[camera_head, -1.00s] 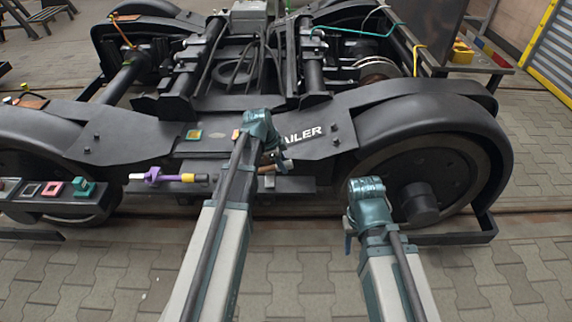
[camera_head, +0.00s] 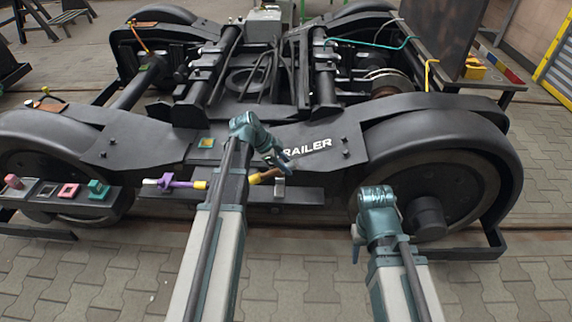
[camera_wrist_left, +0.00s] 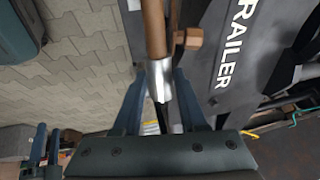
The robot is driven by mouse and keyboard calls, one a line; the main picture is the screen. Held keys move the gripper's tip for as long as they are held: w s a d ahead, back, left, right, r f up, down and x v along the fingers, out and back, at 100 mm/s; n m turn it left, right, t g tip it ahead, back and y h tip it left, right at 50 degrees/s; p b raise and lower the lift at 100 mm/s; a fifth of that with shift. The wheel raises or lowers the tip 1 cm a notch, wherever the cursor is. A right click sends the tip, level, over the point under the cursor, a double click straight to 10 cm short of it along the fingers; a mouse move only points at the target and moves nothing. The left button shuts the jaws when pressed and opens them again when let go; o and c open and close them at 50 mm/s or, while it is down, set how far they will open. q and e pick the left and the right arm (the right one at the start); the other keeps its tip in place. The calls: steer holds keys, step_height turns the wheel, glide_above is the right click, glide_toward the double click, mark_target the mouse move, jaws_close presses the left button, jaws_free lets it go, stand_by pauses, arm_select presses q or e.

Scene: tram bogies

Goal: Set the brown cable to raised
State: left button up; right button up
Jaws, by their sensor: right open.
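A brown rod-like piece (camera_head: 265,175), seemingly the brown cable, lies low at the bogie's front beside a grey bracket (camera_head: 279,188). In the left wrist view the brown rod (camera_wrist_left: 155,28) ends in a silver collar (camera_wrist_left: 161,80). My left gripper (camera_head: 285,160) is just above and right of the brown piece in the head view. Its fingers (camera_wrist_left: 160,92) look open, either side of the collar's line; I cannot tell whether they touch it. My right gripper (camera_head: 378,195) is in front of the right wheel, away from the brown piece, its fingers mostly hidden.
A purple piece with a yellow end (camera_head: 183,184) lies left of my left arm. A dark shelf (camera_head: 60,191) with coloured blocks stands further left. The black bogie frame (camera_head: 330,135) lies behind the grippers. Paved floor (camera_head: 110,285) in front is clear.

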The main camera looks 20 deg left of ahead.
arm_select(q)
steer(key=o, duration=0.4)
steer(key=shift+c, duration=0.2)
steer(key=p+v, duration=1.1)
steer(key=v, duration=0.2)
steer(key=shift+a+r+p, duration=0.2)
steer(key=shift+r+p, duration=0.15)
steer(key=shift+s+d, duration=0.1)
